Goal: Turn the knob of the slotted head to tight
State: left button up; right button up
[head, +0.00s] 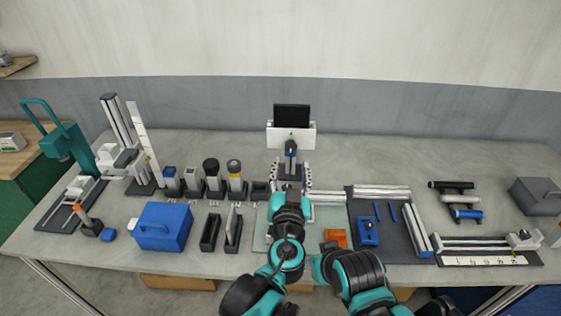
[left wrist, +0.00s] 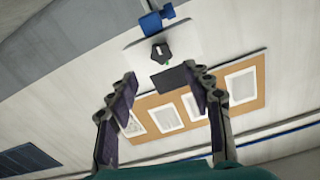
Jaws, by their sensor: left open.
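The slotted head appears to be the upright unit at the middle back of the table, with a white plate (head: 306,135) below a black panel (head: 292,116). In the left wrist view, a black knob (left wrist: 161,52) with a pale mark sits on the white plate (left wrist: 188,38). A small green mark shows beside the knob. The label for tight cannot be read. My left gripper (head: 291,170) is in front of the unit; in its wrist view the open fingers (left wrist: 162,77) stand apart, with the knob beyond their tips and nothing between them. My right gripper is out of view.
A blue part (left wrist: 155,20) adjoins the plate. Several dark holders with cylinders stand left of the unit, and a blue box (head: 161,226) sits in front of them. A dark mat (head: 393,240) with a blue device (head: 367,231) lies to the right. Bare table shows at the back right.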

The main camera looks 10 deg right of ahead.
aim_at(291, 148)
pick_arm(q)
jog(key=b+x, duration=0.1)
jog(key=x, duration=0.6)
jog(key=shift+w+f, duration=0.1)
jog(key=shift+w, duration=0.2)
jog(key=c, duration=1.2)
